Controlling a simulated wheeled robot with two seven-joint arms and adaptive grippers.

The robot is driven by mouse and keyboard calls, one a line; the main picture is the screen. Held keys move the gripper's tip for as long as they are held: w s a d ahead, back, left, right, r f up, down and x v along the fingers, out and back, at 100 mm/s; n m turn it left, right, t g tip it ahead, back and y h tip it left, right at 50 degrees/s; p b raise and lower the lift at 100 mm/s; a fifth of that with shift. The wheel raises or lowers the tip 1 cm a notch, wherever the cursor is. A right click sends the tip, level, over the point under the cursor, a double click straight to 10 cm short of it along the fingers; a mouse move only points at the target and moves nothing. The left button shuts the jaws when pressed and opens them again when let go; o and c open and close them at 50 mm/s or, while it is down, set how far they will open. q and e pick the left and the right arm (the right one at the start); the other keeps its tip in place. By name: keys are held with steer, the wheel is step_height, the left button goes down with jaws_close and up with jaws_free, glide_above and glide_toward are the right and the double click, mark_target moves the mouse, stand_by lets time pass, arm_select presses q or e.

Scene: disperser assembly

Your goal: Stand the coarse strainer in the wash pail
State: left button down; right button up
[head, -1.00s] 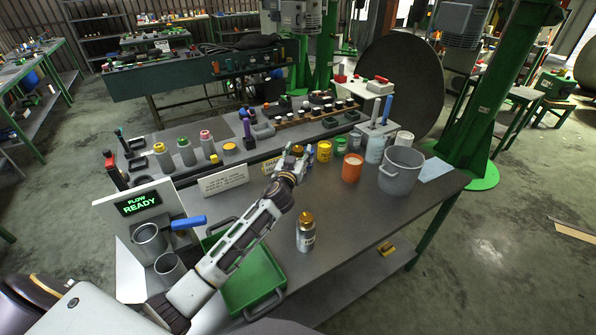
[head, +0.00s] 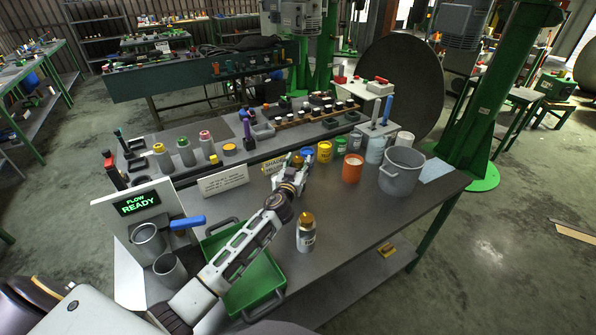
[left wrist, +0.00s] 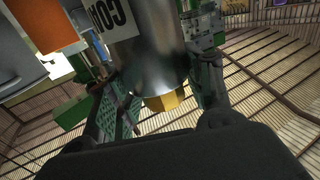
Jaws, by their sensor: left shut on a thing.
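My left gripper (head: 298,163) is over the middle of the bench in the head view. It is shut on a metal cylinder with a gold hexagonal end, which I take for the coarse strainer (left wrist: 150,58). The grey pail (head: 401,172), probably the wash pail, stands at the right of the bench, apart from my gripper. It also shows at the left edge of the left wrist view (left wrist: 16,72). My right gripper is not in view.
An orange cup (head: 352,168) and a yellow can (head: 324,152) stand between my gripper and the pail. A gold-capped metal bottle (head: 306,236) stands in front. A green tray (head: 262,275) lies below my arm. The bench front right is clear.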

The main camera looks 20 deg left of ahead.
arm_select(q)
steer(key=shift+f+b, duration=0.35)
steer(key=shift+f, duration=1.05)
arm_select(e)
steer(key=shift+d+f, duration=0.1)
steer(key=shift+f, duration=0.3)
arm_select(q)
steer(key=shift+f, duration=0.1)
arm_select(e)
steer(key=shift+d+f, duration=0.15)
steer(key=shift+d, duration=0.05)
arm_select(q)
steer(key=c, duration=0.6)
jaws_free()
steer(key=shift+f, duration=0.1)
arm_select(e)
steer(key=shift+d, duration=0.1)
arm_select(q)
steer(key=shift+s+d, duration=0.1)
steer(key=shift+s, duration=0.6)
steer(key=s+d+b, duration=0.1)
steer(key=s, duration=0.9)
steer(key=shift+s+d+b, duration=0.15)
steer(key=shift+s+b, duration=0.1)
steer(key=shift+b, duration=0.15)
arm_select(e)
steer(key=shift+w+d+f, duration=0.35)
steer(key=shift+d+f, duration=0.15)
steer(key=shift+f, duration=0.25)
